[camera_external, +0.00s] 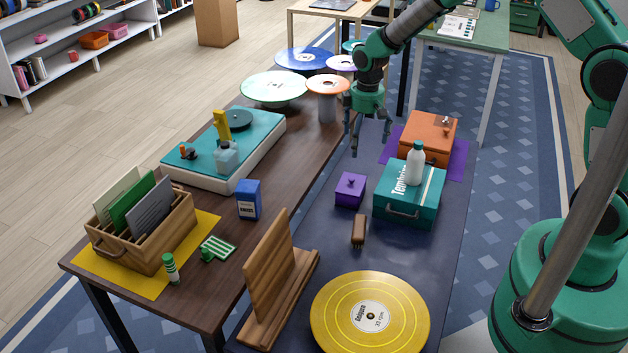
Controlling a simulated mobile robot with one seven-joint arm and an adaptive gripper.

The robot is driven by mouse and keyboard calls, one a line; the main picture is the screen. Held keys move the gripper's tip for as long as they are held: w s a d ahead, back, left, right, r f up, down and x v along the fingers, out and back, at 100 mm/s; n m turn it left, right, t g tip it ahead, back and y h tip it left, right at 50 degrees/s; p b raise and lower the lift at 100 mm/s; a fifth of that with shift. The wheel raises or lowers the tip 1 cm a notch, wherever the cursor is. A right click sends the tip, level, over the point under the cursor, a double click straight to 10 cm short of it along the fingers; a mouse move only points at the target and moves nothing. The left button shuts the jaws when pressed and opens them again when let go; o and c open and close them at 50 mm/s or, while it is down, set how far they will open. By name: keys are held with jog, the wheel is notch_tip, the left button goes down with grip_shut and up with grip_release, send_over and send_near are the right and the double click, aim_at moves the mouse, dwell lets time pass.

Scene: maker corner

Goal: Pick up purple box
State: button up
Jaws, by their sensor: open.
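The purple box (350,190) is small, with a knob on its lid. It stands on the dark table, just left of a teal case. My gripper (370,150) is open, pointing down, above and behind the purple box in this view. The gripper is apart from the box and nothing shows between its fingers. The box's far side is hidden.
The teal case (408,207) with a white bottle (415,163) on it stands close to the box's right. An orange case (428,136) sits behind on a purple mat (458,160). A brown block (358,230) and a yellow record (340,325) lie in front. A wooden stand (275,270) is front left.

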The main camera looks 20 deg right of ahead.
send_over(352, 179)
jog(key=shift+n, duration=0.4)
notch_tip(352, 179, down, 6)
jog(key=shift+r, duration=0.15)
jog(key=shift+f+b, duration=0.75)
jog(key=shift+f, duration=3.5)
jog(key=shift+f+b, duration=0.85)
jog(key=shift+f, duration=1.75)
jog(key=shift+c, duration=0.5)
jog(key=shift+w, duration=0.1)
jog(key=c, duration=1.8)
